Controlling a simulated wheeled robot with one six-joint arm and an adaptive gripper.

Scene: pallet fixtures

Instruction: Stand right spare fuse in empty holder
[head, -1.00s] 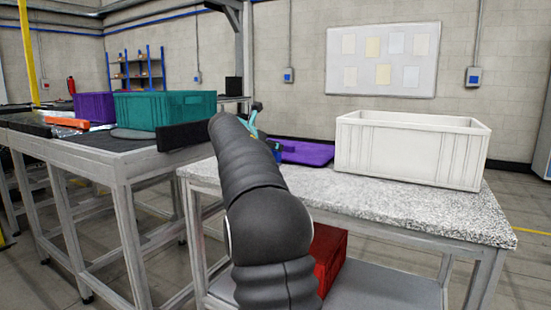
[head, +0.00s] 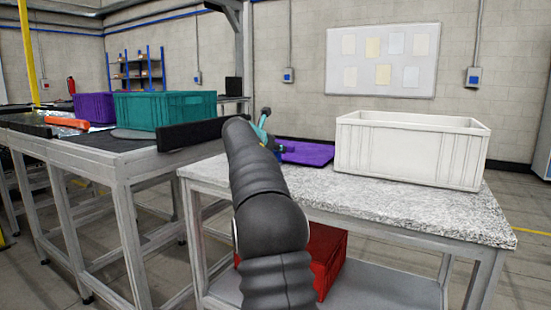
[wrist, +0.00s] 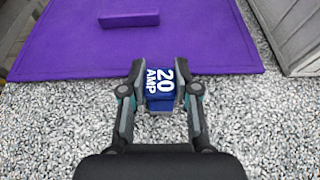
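A blue fuse marked "20 AMP" (wrist: 160,84) is between the fingers of my gripper (wrist: 162,72) in the wrist view, over speckled granite, just in front of a purple board (wrist: 75,45). The fingers are drawn in close to its two sides, but whether they touch it is not clear. A purple block (wrist: 130,20) lies on the board near the top edge. In the head view my gripper (head: 264,122) is over the granite table, largely behind my arm. No empty holder can be made out.
A white crate (head: 405,155) stands right of the purple board on the granite table (head: 420,210). A teal crate (head: 165,110) and a purple crate (head: 93,108) are on the left bench. A red box (head: 325,262) is on the shelf below. Granite in front is clear.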

